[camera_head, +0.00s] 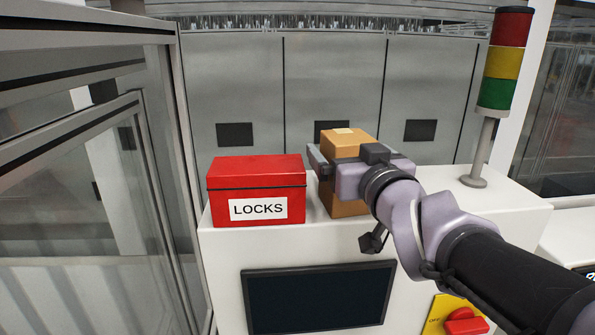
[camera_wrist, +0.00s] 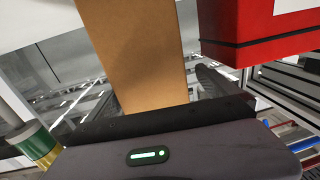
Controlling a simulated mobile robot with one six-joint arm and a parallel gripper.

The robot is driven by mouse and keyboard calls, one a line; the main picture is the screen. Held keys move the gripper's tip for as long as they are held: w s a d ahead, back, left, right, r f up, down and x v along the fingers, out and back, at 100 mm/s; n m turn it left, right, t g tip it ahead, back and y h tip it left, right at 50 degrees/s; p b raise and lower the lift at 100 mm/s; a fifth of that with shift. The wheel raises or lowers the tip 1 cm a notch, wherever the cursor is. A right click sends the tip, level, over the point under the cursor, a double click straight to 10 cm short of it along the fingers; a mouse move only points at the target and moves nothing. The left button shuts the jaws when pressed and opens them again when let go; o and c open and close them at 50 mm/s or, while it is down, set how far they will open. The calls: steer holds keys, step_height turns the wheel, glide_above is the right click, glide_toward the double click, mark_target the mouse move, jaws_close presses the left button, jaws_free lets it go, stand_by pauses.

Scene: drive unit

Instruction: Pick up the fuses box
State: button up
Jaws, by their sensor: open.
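A tall brown cardboard box (camera_head: 345,138) stands on the white cabinet top, and it also shows in the wrist view (camera_wrist: 140,50). No lettering on it is readable, so I cannot confirm it is the fuses box. My gripper (camera_head: 346,163) is open at the box in the head view and hides its middle. In the wrist view my gripper (camera_wrist: 150,90) has the box in front of its palm, with one dark finger just right of the box. The other finger is not clear there, and I cannot tell whether either finger touches the box.
A red box labelled LOCKS (camera_head: 257,190) stands close to the left, also seen in the wrist view (camera_wrist: 255,35). A red, yellow and green signal tower (camera_head: 500,75) stands at the right. A dark screen (camera_head: 318,297) and red switch (camera_head: 465,321) are on the cabinet (camera_head: 430,270) front.

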steer(key=shift+r, duration=0.2)
steer(key=shift+w+d+r+p, duration=0.3)
steer(key=shift+w+r+p, duration=0.2)
steer(key=shift+w+p, duration=0.45)
steer(key=w, duration=0.2)
steer(key=shift+w+a+f, duration=0.2)
steer(key=shift+w+f, duration=0.2)
steer(key=shift+s+r, duration=0.15)
steer(key=shift+s, duration=0.25)
steer(key=c, duration=0.7)
steer(key=shift+w, duration=0.25)
steer(key=c, duration=0.7)
steer(key=shift+f, duration=0.2)
jaws_close()
